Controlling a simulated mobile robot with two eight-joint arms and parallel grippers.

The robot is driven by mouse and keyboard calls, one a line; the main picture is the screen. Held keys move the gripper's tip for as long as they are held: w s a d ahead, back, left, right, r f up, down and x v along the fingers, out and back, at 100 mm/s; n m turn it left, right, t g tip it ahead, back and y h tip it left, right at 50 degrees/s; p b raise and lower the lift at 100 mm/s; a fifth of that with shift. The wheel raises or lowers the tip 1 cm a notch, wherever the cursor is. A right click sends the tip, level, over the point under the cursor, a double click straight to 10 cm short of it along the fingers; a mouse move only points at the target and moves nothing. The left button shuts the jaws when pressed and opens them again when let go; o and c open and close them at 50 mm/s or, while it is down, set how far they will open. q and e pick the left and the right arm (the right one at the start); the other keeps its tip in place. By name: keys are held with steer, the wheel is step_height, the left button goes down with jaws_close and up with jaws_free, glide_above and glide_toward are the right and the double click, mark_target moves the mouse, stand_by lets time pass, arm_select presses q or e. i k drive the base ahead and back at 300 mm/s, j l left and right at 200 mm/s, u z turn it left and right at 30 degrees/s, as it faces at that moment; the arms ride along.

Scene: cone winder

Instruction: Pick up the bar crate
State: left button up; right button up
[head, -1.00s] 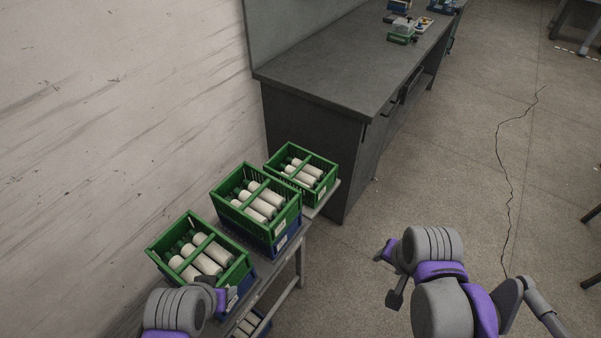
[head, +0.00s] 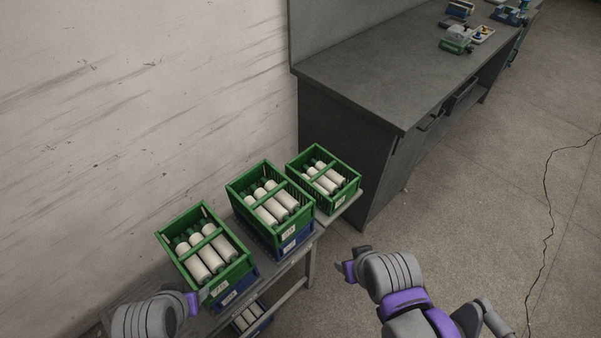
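Three green crates with a bar across the top stand in a row on a low grey bench: a near one (head: 213,229), a middle one (head: 240,202) and a far one (head: 338,199). Each holds white rolls with dark green ends. I cannot tell which is the bar crate. The near and middle ones sit on blue crates. My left gripper (head: 193,303) is beside the near crate's front side, mostly hidden by my arm. My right gripper (head: 348,266) is over the floor, right of the crates and touching none. The fingers of both are too unclear to read.
The low bench (head: 291,290) stands along the pale wall (head: 140,120), with another crate of rolls (head: 250,318) below. A long dark workbench (head: 390,85) with small items is behind the far crate.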

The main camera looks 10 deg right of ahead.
mark_target(331, 190)
steer(key=i+l+u, duration=0.25)
steer(key=l, duration=0.3)
steer(key=l+u, duration=0.25)
steer(key=l, duration=0.25)
steer(key=l+u, duration=0.1)
steer(key=l, duration=1)
steer(key=i+l, duration=0.3)
steer(key=l, duration=0.2)
steer(key=i+l, duration=0.35)
steer(key=l, duration=0.15)
